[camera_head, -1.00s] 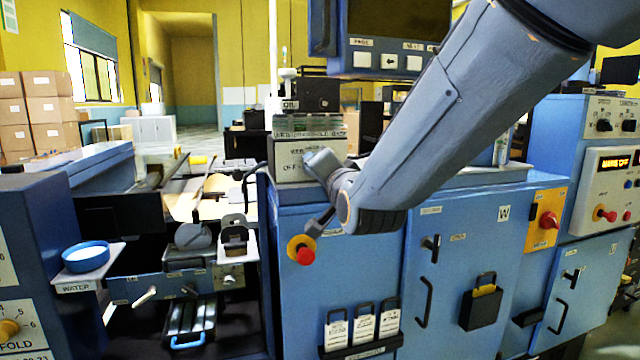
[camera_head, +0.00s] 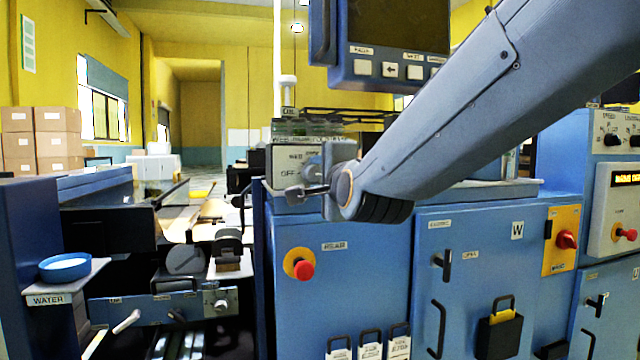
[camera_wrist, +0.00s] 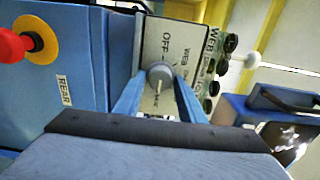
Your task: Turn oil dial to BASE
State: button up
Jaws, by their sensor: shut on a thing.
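The grey dial (camera_wrist: 161,74) sits on a pale panel (camera_wrist: 181,27) in the wrist view. The panel bears the words OFF and WEB, turned sideways in this view. My gripper (camera_wrist: 160,88) has its two blue-grey fingers on either side of the dial and is shut on it. A pale pointer line on the dial points toward the bottom of the wrist view. The small lettering beside it is too blurred to read. In the head view my gripper (camera_head: 304,190) is at the lower part of the same panel (camera_head: 284,160), and largely hides the dial.
A red stop button (camera_head: 304,270) on a yellow disc is below the gripper, near the REAR label. A screen with keys (camera_head: 390,69) hangs above. A blue bowl (camera_head: 65,267) stands on the WATER shelf at left. Blue cabinet doors fill the right.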

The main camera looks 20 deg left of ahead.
dwell(0.4)
jog(key=o, duration=0.8)
jog(key=shift+o, duration=0.2)
jog(key=shift+d+f, duration=0.1)
jog(key=shift+f, duration=0.05)
